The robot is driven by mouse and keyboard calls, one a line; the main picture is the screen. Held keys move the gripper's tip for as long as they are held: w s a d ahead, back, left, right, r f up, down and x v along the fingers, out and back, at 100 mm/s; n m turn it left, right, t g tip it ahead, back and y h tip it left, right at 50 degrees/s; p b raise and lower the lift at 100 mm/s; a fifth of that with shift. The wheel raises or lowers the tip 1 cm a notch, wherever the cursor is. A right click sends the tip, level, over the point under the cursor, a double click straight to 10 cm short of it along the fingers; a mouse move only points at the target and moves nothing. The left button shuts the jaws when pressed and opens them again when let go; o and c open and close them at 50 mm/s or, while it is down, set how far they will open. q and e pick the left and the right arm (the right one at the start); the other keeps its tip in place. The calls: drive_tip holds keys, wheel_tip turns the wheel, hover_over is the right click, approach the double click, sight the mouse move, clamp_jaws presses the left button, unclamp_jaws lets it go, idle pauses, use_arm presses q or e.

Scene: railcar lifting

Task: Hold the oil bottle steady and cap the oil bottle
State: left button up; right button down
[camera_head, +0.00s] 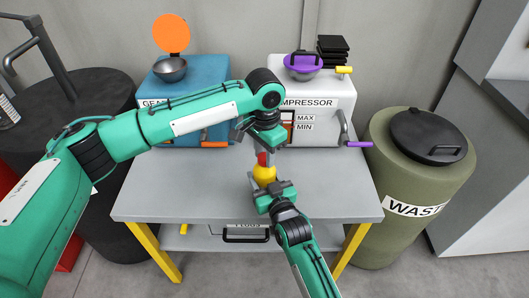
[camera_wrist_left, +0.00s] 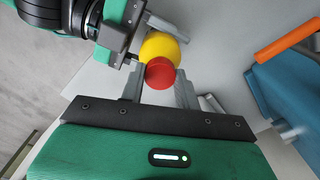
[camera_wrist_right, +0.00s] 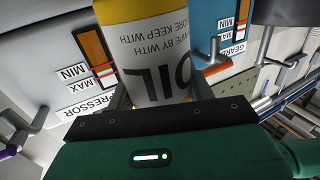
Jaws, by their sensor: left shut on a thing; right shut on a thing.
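The oil bottle (camera_head: 264,174), yellow with a white label, is over the front middle of the grey table. My right gripper (camera_head: 273,194) is shut on it; the right wrist view shows its "OIL" label (camera_wrist_right: 160,85) between the fingers. The red cap (camera_head: 262,158) is at the bottle's top. My left gripper (camera_head: 265,148) is shut on the cap from above, and the cap (camera_wrist_left: 160,73) shows between its fingers in the left wrist view, in front of the bottle's yellow top (camera_wrist_left: 165,46). I cannot tell whether the cap is seated on the neck.
The grey table (camera_head: 165,195) is clear around the bottle. Behind stand a blue gear box (camera_head: 205,80) with an orange lid open and a white compressor (camera_head: 340,98) with a purple lid. A green waste bin (camera_head: 415,180) stands right, a dark barrel (camera_head: 95,95) left.

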use_arm(q)
drive_tip(key=m, duration=0.4)
drive_tip(key=shift+m, duration=0.4)
drive_tip(key=m, duration=0.3)
drive_tip(key=shift+m, duration=0.4)
drive_tip(key=o, duration=1.2)
drive_tip(key=shift+c, duration=0.2)
wheel_tip(320, 180, up, 12)
use_arm(e)
drive_tip(key=shift+c, duration=2.3)
unclamp_jaws()
